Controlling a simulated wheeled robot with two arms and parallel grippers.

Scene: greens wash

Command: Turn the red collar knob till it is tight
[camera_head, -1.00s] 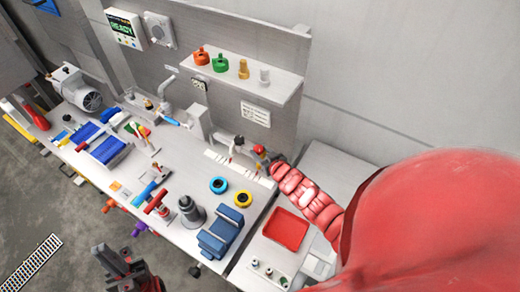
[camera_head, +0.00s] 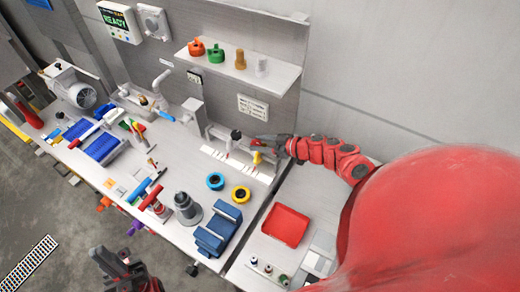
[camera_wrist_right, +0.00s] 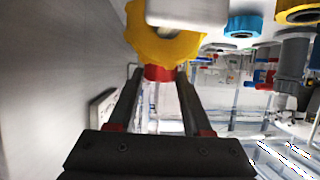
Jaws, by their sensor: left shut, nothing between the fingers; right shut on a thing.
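The red collar knob (camera_wrist_right: 158,73) shows as a short red band between my right fingertips in the right wrist view, just below a yellow lobed wheel (camera_wrist_right: 165,45). My right gripper (camera_head: 270,142) reaches in from the right near the back of the bench and is shut on the red collar. In the head view the yellow part (camera_head: 257,158) shows just below the fingertips; the collar itself is hard to make out there. My left gripper (camera_head: 120,268) is shut and empty, low at the front edge of the picture, away from the bench top.
A shelf (camera_head: 240,72) with several coloured caps hangs above the bench. A red tray (camera_head: 286,226) stands below my right arm.

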